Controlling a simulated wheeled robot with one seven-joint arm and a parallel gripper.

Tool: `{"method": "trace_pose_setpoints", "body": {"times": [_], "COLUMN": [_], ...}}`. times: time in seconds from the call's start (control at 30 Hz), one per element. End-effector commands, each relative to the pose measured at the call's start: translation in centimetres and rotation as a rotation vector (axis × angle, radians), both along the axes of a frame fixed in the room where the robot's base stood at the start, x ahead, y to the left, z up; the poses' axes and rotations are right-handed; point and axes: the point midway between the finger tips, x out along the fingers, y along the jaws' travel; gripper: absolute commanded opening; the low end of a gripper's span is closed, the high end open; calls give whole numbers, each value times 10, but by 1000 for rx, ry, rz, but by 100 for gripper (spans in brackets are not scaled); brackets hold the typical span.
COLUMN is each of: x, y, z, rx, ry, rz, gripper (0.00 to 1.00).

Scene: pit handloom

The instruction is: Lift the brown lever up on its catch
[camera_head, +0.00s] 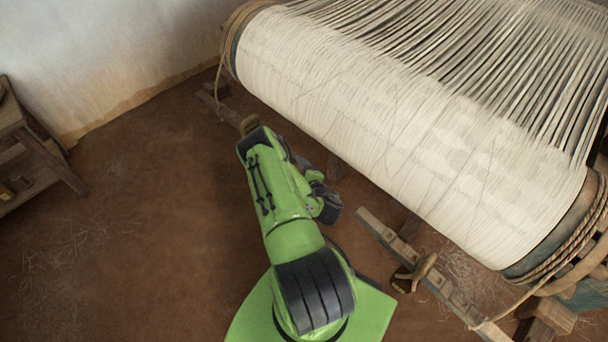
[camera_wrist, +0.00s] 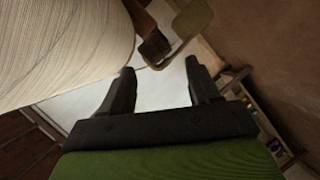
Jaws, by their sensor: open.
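The brown lever shows its rounded wooden end (camera_head: 249,124) in the head view, just past the top of my arm, near the left end of the cloth roll. In the wrist view, a curved brown piece (camera_wrist: 190,20), which looks like the lever, lies beyond the fingertips next to a dark brown block (camera_wrist: 154,47). My gripper (camera_wrist: 160,67) is open and empty. Its two fingers point toward these pieces, apart from them as far as I can tell. My arm hides the fingers in the head view. I cannot make out the catch.
The large white warp roll (camera_head: 400,130) fills the right of the head view, close beside my arm. A slotted wooden bar (camera_head: 440,285) lies in front of it. A wooden stand (camera_head: 35,150) is at the far left.

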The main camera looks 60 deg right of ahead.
Motion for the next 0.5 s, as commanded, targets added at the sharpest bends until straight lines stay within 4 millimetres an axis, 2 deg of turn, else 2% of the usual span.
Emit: {"method": "trace_pose_setpoints", "body": {"times": [0.1, 0.5], "x": [-29, -40], "y": [17, 25], "z": [14, 23], "rx": [5, 0], "ry": [2, -1], "rz": [-7, 1], "gripper": [62, 62]}}
